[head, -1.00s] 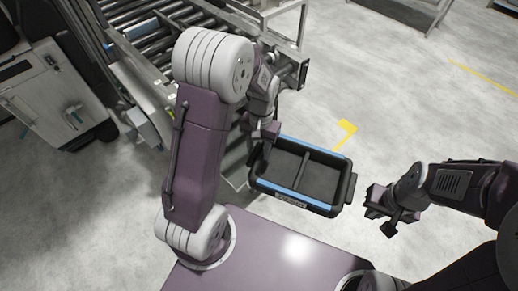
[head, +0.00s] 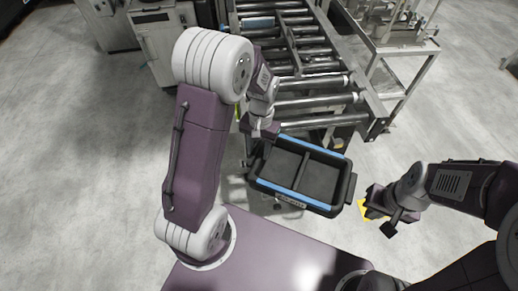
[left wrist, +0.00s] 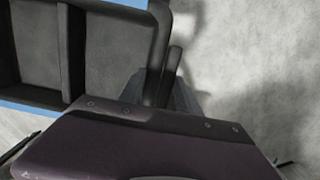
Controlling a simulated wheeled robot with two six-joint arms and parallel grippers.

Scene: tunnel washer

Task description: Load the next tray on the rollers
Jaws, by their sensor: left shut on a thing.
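A black tray (head: 322,178) with blue strips along two rims and a divider across its empty inside hangs in front of me in the head view. My left gripper (head: 262,134) is shut on the tray's left end. The tray's wall and divider also show in the left wrist view (left wrist: 72,50), beside my gripper. The roller conveyor (head: 315,105) lies just beyond the tray, its near end behind the tray's far rim. My right gripper (head: 378,208) is right of the tray and apart from it, with no object visible in it; its fingers look spread.
A metal frame table (head: 400,50) stands right of the conveyor. A grey cabinet (head: 160,45) stands at the back left. A blue-marked item (head: 258,22) lies at the conveyor's far left. Open concrete floor (head: 455,130) lies to the right.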

